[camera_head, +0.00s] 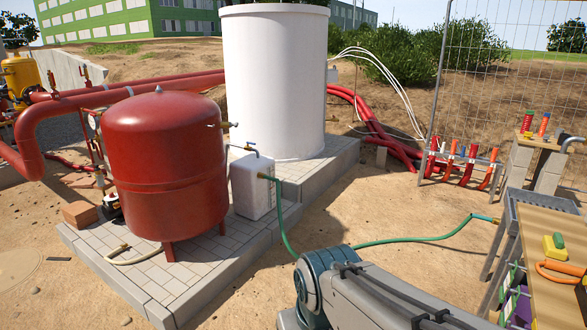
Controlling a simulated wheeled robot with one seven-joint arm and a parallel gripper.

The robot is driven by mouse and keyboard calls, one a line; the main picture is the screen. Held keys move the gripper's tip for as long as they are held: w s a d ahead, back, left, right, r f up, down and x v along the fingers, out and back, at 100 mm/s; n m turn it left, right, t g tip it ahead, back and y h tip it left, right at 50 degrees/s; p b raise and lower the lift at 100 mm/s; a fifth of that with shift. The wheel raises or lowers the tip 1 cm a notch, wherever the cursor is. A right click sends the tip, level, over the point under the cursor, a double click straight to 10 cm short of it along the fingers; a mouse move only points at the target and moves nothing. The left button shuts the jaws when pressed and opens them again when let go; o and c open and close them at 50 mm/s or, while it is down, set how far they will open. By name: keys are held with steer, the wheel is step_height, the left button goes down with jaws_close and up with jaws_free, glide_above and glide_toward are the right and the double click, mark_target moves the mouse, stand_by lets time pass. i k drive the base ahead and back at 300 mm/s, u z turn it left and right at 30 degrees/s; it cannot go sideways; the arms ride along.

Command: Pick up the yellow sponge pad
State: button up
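A small yellow block with a green part (554,250), which looks like the sponge pad, lies on the wooden-topped table (537,222) at the right edge of the head view. It is small in the picture, so its exact shape is hard to tell. An orange looped object (560,272) lies just in front of it. My grey arm crosses the bottom middle of the view and runs out at the lower edge, to the left of the table. My gripper is out of view.
A red tank (165,150) and a white box (252,187) stand on a paved slab at left. A green hose (420,239) runs across the sand to the table. A wire fence (500,60) and a small bench (540,142) stand behind. Open sand lies between.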

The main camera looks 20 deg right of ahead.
mark_target(555, 248)
steer(key=i, duration=1.25)
steer(key=z, duration=2.2)
steer(key=i, duration=2.25)
steer(key=z, duration=1.9)
